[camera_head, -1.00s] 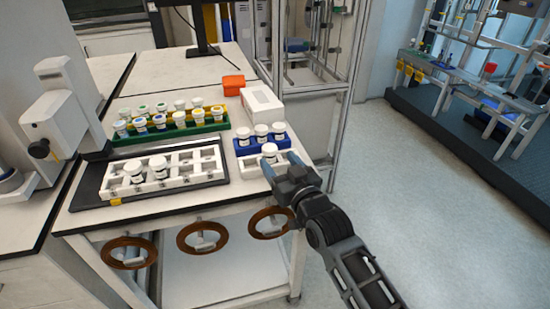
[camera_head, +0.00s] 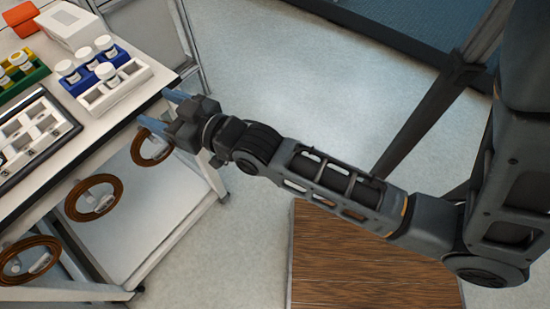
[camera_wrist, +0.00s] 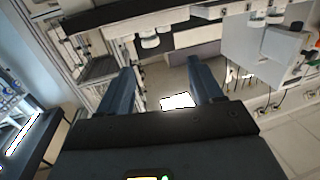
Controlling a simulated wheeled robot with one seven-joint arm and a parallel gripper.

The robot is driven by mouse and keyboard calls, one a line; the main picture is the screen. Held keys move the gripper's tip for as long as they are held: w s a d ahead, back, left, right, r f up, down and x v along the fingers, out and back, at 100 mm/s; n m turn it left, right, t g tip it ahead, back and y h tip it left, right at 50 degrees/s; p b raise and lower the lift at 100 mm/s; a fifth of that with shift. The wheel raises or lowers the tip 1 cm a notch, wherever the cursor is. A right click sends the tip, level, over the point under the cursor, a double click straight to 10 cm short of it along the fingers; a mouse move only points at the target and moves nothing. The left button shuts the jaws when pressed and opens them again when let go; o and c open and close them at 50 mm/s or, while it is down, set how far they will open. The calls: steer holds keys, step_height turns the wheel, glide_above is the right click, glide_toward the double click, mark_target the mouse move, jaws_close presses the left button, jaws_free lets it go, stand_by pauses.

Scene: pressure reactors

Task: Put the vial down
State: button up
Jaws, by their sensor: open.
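A white-capped vial (camera_head: 107,72) stands upright in the small white rack (camera_head: 134,76) at the table's right front corner. My gripper (camera_head: 163,111) is open and empty, to the right of and in front of this rack, just off the table edge and apart from the vial. In the wrist view its two blue fingers (camera_wrist: 162,68) are spread with nothing between them.
A blue rack (camera_head: 122,56) with 3 white-capped vials stands behind the white rack. A white box (camera_head: 70,22), an orange box (camera_head: 20,12), a green rack (camera_head: 25,80) and a dark tray (camera_head: 70,126) are nearby. Brown rings (camera_head: 93,198) hang below the table edge.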

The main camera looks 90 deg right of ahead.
steer(key=s+a+r+n+y, duration=0.1)
steer(key=s+a+y, duration=0.1)
steer(key=s+a, duration=0.2)
steer(key=s+a+r+n+g+y, duration=0.1)
steer(key=s+a, duration=0.4)
steer(key=s, duration=0.6)
steer(key=s+a+r+n+y, duration=0.1)
steer(key=s+a+n+y, duration=0.1)
steer(key=s+a, duration=0.3)
steer(key=s+y, duration=0.1)
steer(key=s, duration=0.2)
steer(key=shift+s+r+n+g+y, duration=0.25)
steer(key=shift+n+g+y, duration=0.05)
